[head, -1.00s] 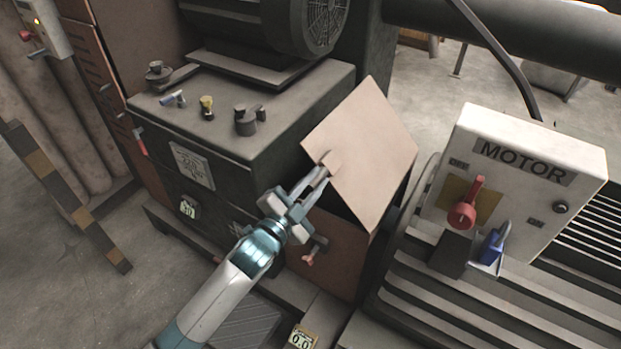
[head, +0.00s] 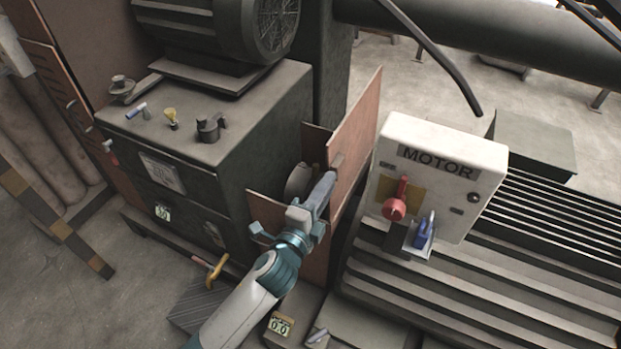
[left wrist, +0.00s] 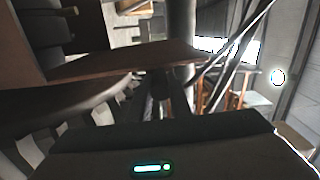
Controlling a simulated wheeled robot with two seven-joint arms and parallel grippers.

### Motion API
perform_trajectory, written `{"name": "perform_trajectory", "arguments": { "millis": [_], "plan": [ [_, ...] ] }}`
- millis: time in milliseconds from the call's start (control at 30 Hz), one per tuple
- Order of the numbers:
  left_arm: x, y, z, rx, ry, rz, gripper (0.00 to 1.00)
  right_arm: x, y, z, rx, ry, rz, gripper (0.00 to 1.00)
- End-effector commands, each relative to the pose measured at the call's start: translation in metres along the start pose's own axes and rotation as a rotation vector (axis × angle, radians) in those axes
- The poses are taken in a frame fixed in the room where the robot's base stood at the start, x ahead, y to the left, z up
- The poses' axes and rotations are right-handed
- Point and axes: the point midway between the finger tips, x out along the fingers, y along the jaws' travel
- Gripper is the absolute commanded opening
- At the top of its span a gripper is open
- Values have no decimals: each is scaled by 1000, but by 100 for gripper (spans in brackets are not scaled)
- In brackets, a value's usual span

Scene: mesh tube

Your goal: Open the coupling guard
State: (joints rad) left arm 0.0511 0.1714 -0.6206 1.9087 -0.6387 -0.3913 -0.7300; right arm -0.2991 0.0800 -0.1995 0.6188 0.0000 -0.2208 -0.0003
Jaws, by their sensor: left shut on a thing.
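The coupling guard's tan-brown lid (head: 357,130) stands steeply upright, swung open to the right, seen nearly edge-on in the head view. Below and left of it is its open brown housing (head: 268,210), with a round grey coupling part (head: 298,180) inside, partly hidden by my gripper. My left gripper (head: 332,180) is shut on the small tab on the lid's near face. In the left wrist view a brown plate (left wrist: 125,62) crosses the upper middle; I cannot tell which panel it is. My right gripper is not in view.
The white motor box (head: 450,150) with its red switch (head: 396,207) and blue lock (head: 424,232) stands close right of the lid. The dark cabinet (head: 240,110) with the motor on top is at left. A yellow-orange handle (head: 216,270) lies left of my arm.

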Motion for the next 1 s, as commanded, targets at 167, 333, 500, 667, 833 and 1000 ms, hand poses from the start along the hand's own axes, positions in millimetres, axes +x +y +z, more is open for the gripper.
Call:
{"name": "perform_trajectory", "arguments": {
  "millis": [167, 333, 500, 667, 833, 1000],
  "plan": [
    [1, -2, -30, 125, 5, -9, 0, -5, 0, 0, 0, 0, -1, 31],
    [1, 2, -47, 206, 4, -9, 0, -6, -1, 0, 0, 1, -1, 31],
    [1, 6, -55, 245, 4, -8, 0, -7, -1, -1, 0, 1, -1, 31],
    [1, 6, -57, 256, 4, -8, 0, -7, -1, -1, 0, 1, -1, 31],
    [1, 7, -57, 255, 5, -8, 0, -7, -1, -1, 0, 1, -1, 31],
    [1, 7, -57, 254, 5, -7, 34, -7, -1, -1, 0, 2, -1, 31]
  ]
}}
